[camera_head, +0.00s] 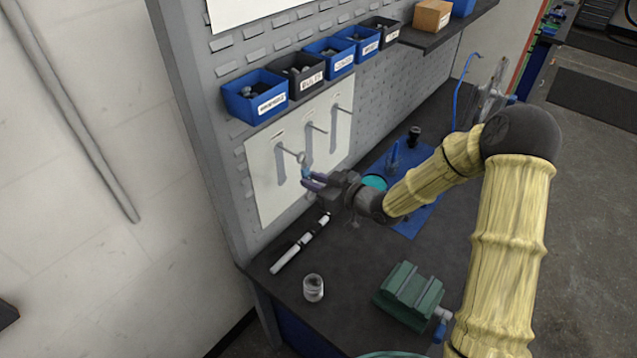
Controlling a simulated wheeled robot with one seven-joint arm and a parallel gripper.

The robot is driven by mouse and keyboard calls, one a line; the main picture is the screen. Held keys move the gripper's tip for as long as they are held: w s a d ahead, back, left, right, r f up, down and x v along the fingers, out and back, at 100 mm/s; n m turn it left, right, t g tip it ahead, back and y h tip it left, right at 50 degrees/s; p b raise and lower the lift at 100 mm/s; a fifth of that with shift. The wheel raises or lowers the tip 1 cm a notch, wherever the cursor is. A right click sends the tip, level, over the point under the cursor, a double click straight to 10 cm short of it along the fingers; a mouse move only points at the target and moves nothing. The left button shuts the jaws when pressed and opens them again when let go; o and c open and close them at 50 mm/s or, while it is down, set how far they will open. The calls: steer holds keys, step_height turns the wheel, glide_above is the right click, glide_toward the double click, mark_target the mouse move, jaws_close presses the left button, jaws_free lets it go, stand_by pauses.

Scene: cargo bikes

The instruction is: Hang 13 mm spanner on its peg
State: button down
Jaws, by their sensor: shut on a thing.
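My gripper (314,181) is in front of the white shadow board on the pegboard, shut on a small spanner (302,160). The spanner's pale ring end points up from the fingers. It shows at the tip of the left peg (287,149); I cannot tell whether the ring is around the peg or only beside it. The shadow board (262,176) has several grey tool outlines with pegs. The middle peg (317,127) and the right peg (343,108) look bare. The fingers hide most of the spanner, and its size mark cannot be read.
Blue and black bins (255,96) line the pegboard above the pegs. On the dark bench below are a white and black rod-like tool (299,244), a glass jar (313,288), a green vise (409,291) and a blue mat (408,222).

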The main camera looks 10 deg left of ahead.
steer(key=shift+w+a, duration=0.3)
steer(key=shift+w, duration=0.05)
steer(key=shift+w+a+f, duration=0.1)
steer(key=shift+w+a, duration=0.2)
steer(key=shift+a, duration=0.25)
steer(key=shift+w+a+f+b, duration=0.35)
steer(key=shift+a+f+b, duration=0.1)
steer(key=shift+a+b, duration=0.2)
steer(key=c, duration=1.2)
jaws_free()
steer(key=shift+o, duration=0.2)
steer(key=shift+d, duration=0.1)
steer(key=b+v, duration=0.3)
steer(key=v, duration=1.4)
steer(key=shift+s+b, duration=0.15)
steer(key=shift+b, duration=0.25)
steer(key=shift+d+r, duration=0.1)
steer(key=shift+d, duration=0.05)
